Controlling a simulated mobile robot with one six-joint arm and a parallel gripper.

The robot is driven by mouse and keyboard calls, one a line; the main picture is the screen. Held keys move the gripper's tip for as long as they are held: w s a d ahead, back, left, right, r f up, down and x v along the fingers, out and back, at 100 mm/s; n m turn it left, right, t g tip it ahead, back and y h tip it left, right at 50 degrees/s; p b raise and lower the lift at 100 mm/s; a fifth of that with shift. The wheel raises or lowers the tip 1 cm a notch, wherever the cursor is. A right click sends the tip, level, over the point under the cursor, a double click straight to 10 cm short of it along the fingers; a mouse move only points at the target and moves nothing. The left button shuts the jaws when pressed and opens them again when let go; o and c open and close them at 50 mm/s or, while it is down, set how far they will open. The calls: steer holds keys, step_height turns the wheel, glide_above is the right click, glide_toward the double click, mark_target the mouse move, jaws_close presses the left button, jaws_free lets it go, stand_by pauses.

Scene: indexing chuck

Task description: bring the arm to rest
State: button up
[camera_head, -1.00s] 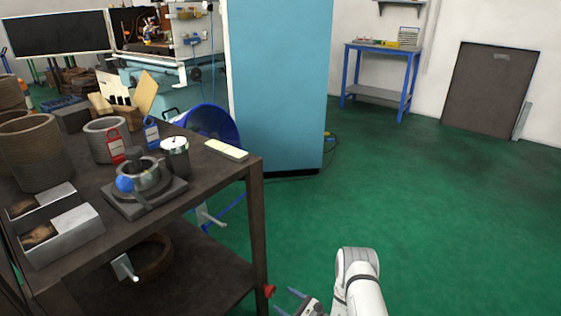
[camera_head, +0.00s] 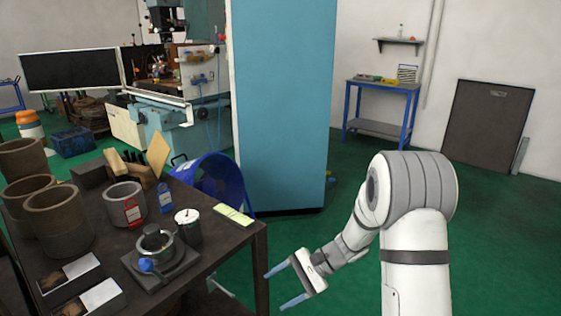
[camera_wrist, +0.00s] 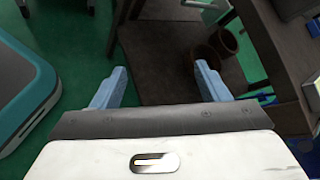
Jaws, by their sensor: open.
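My gripper (camera_head: 283,286) is open and empty in the head view, to the right of the workbench's near right corner. My white and grey arm rises at the right of that view. In the wrist view the two blue fingers of my gripper (camera_wrist: 158,88) are spread apart with nothing between them. The indexing chuck (camera_head: 157,245), with a blue ball-ended handle, sits on its dark square base on the dark workbench (camera_head: 215,262).
Several brown cylinders (camera_head: 58,228), a grey cylinder (camera_head: 125,203) with a red tag, a lidded pot (camera_head: 187,226) and metal blocks (camera_head: 72,282) crowd the bench. A tall blue cabinet (camera_head: 282,105) stands behind. Green floor is free to the right.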

steer(key=s+d+r+n+t+h+p, duration=0.1)
steer(key=s+d+r+h+p, duration=0.3)
steer(key=r, duration=0.5)
steer(key=s+d+r+n+t+h+p, duration=0.2)
steer(key=s+d+r+n+h+p, duration=0.1)
steer(key=s+r, duration=0.6)
steer(key=s+d+r+n+t+h+p, duration=0.2)
steer(key=s+d+r+n+h+p, duration=0.2)
steer(key=r, duration=0.6)
steer(key=s+d+p, duration=0.2)
steer(key=d, duration=0.1)
steer(key=shift+s+d+r+h+p, duration=0.2)
steer(key=shift+s+d+h+p, duration=0.05)
steer(key=shift+d+h+p, duration=0.1)
